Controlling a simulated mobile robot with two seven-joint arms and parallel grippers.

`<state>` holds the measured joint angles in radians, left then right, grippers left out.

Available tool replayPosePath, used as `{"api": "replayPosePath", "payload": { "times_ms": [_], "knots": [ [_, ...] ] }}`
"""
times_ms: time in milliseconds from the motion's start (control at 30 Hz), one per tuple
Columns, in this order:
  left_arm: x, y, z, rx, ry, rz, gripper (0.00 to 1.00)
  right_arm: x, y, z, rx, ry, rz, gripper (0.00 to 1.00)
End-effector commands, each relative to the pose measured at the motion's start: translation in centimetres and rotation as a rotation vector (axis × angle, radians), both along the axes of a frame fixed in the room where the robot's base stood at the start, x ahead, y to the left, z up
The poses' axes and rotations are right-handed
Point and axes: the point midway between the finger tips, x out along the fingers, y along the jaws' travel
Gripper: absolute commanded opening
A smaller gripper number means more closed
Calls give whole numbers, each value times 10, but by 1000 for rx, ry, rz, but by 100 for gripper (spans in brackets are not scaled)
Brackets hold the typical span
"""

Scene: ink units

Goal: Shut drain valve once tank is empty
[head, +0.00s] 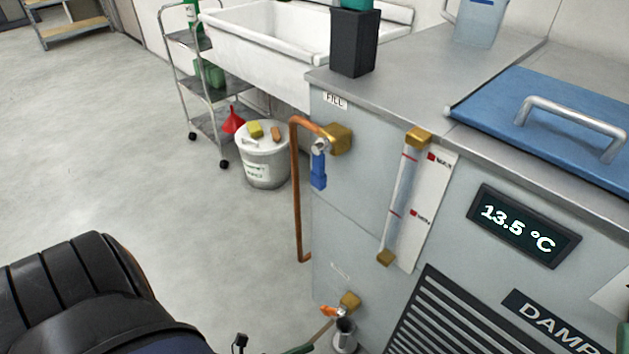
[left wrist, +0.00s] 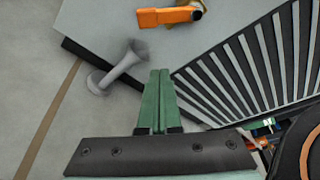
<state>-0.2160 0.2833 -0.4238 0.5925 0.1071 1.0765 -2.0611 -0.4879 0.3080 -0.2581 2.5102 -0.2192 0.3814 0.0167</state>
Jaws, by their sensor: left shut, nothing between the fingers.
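The drain valve (head: 350,300) is a brass fitting low on the grey tank cabinet, with an orange lever (head: 330,311) that sticks out to the left. The lever (left wrist: 165,17) also shows at the top of the left wrist view. A grey funnel-shaped drain cup (head: 345,335) stands below the valve. The sight tube (head: 401,200) with MAX and MIN marks looks pale; I cannot make out a liquid level. My left gripper (left wrist: 158,75) has its green fingers together and empty, apart from the lever and beside the drain cup.
Above, a fill valve with a blue lever (head: 319,170) joins a copper pipe (head: 297,200) running down the cabinet's left side. A display (head: 525,226) reads 13.5 °C. A white bucket (head: 264,165) and a trolley (head: 205,95) stand behind. The floor at left is clear.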

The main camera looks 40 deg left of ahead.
Motion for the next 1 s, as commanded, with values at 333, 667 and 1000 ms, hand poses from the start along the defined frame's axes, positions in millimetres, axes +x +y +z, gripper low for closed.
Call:
{"api": "replayPosePath", "payload": {
  "times_ms": [333,667,1000],
  "knots": [
    [63,-23,-16,-1,-3,-1,0,1,2,-22,-15,5,-6,62],
    [87,-15,-6,1,0,-1,0,1,4,-28,-25,9,-8,62],
    [88,0,5,0,1,-1,0,1,3,-27,-18,9,-9,62]
  ]
}}
